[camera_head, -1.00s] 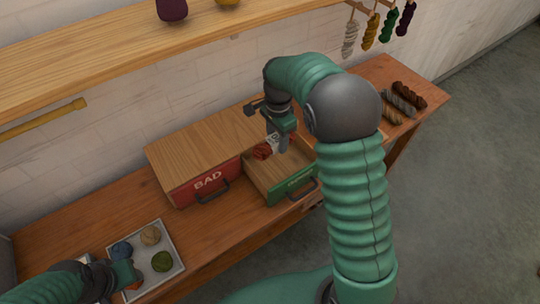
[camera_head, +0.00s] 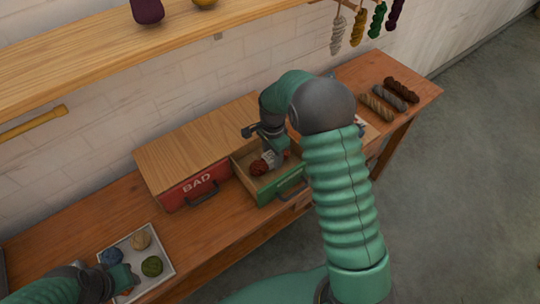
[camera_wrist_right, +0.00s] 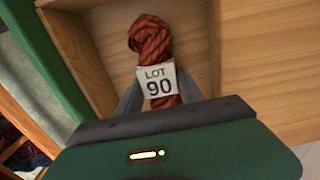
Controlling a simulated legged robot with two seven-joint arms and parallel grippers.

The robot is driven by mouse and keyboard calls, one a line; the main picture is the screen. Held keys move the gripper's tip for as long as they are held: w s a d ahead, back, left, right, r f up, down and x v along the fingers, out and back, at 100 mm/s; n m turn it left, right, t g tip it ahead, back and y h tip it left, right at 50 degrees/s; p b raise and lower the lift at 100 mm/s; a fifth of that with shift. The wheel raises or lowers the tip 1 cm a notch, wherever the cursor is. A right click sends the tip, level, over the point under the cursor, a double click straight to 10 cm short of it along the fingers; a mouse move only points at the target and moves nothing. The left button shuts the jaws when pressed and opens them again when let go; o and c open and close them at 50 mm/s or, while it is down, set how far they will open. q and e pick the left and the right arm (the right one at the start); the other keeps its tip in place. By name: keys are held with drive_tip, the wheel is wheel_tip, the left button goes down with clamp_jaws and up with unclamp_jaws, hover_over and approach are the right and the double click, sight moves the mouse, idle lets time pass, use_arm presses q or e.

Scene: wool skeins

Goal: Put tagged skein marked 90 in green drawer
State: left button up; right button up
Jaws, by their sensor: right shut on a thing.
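The red-brown skein (camera_wrist_right: 150,40) has a white tag (camera_wrist_right: 158,80) reading "LOT 90". My right gripper (camera_wrist_right: 160,100) is shut on it, with a finger on each side of the tagged part. In the head view the skein (camera_head: 259,167) is inside the open green drawer (camera_head: 265,193), low between its walls. I cannot tell whether it touches the drawer floor. My right gripper (camera_head: 272,157) points down into the drawer. My left gripper (camera_head: 125,281) is at the lower left, over the edge of a tray; its fingers are too small to read.
A white tray (camera_head: 168,262) holds several yarn balls. Several skeins (camera_head: 388,96) lie at the table's far right. A wooden shelf (camera_head: 90,45) runs above.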

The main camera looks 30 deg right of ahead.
sight(271, 156)
drive_tip(key=o, duration=1.2)
drive_tip(key=shift+d+f, duration=0.15)
drive_tip(key=shift+d, duration=0.1)
drive_tip(key=shift+o, duration=0.7)
drive_tip(key=shift+a, duration=0.1)
drive_tip(key=shift+a+r, duration=0.3)
drive_tip(key=shift+a, duration=0.25)
drive_tip(key=shift+r, duration=0.3)
wheel_tip(271, 156, up, 12)
drive_tip(key=p, duration=0.1)
drive_tip(key=s+a+f+n+t, duration=0.1)
drive_tip(key=s+a+f+n, duration=0.1)
drive_tip(key=s+a+n, duration=0.3)
drive_tip(key=s+a+f+n+t, duration=0.1)
drive_tip(key=s+a+f+n, duration=0.2)
drive_tip(key=s+a+n, duration=0.3)
drive_tip(key=s+n, duration=0.5)
drive_tip(key=n, duration=0.1)
drive_tip(key=shift+s+f+t, duration=0.25)
drive_tip(key=shift+f+t, duration=0.05)
drive_tip(key=shift+f, duration=0.05)
